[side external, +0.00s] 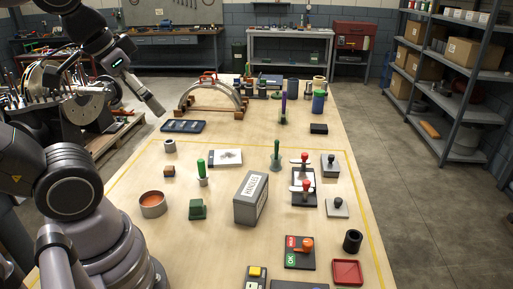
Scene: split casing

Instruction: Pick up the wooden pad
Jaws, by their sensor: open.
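A small orange-brown block (168,171), seemingly the wooden pad, lies on the left part of the table, between a grey ring and a round copper-coloured dish. More brown wooden blocks (238,115) sit under the ends of the arched grey casing (208,92) at the back left. My gripper (158,108) is open and raised at the upper left, in front of the casing in the picture and well apart from the small block. Its fingers are small and dark here, and nothing shows between them.
A blue-black tray (182,126) lies near the casing. A grey box (250,198) stands mid-table, with a green block (197,209), a green-handled stamp (201,170) and a dish (153,204) to its left. Red-knobbed fixtures (303,185) stand right. Bare table surrounds the small block.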

